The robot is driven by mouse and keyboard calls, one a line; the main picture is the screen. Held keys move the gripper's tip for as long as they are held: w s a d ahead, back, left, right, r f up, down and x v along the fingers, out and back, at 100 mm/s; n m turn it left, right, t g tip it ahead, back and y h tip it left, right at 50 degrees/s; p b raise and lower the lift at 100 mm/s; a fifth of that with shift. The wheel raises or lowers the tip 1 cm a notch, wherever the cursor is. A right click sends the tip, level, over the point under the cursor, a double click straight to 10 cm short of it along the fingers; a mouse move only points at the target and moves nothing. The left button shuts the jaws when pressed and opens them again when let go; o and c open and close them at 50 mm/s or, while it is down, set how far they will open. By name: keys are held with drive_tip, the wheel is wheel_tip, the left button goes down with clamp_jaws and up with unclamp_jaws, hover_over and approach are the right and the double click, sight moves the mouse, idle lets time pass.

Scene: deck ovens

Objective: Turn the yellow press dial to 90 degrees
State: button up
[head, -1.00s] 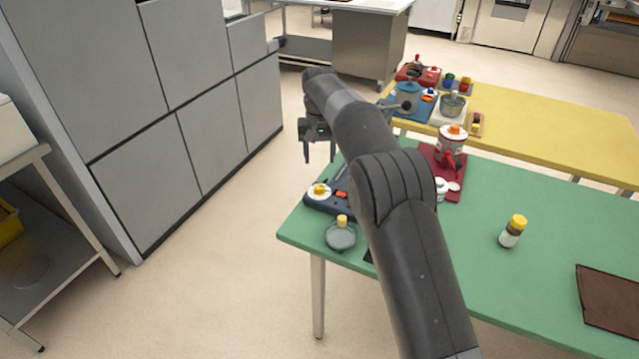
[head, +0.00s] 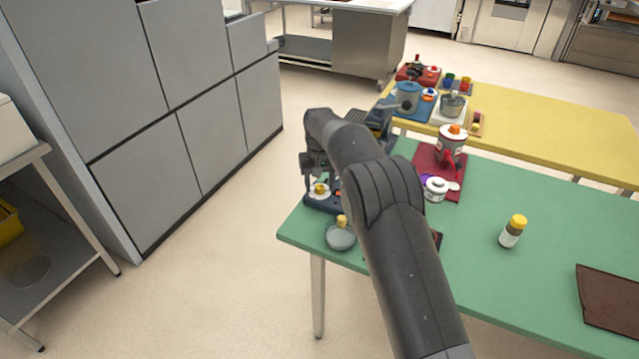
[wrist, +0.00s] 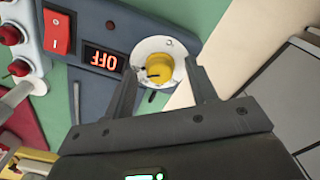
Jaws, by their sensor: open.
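The yellow press dial (wrist: 159,69) sits on a round white plate (wrist: 158,46) on a dark blue-grey panel in the wrist view. A dark mark shows on the plate beside it. My gripper (wrist: 167,77) is open, with one finger on each side of the dial. I cannot tell whether the fingers touch it. In the head view the dial (head: 320,188) is at the left end of the green table, with my gripper just over it. The panel's display (wrist: 103,58) shows red characters that read OFF upside down.
A red rocker switch (wrist: 57,32) is beside the display. A yellow-capped jar (head: 512,231) and a brown board (head: 608,300) are farther right. The table's left edge is close to the dial.

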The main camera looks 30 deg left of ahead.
sight(320, 186)
drive_tip(key=shift+c, duration=0.5)
drive_tip(key=c, duration=0.9)
drive_tip(key=shift+o, duration=0.2)
drive_tip(key=shift+n, duration=0.5)
drive_tip(key=o, duration=1)
drive_tip(key=shift+c, duration=0.2)
wheel_tip(320, 186, up, 11)
drive_tip(key=shift+f, duration=0.15)
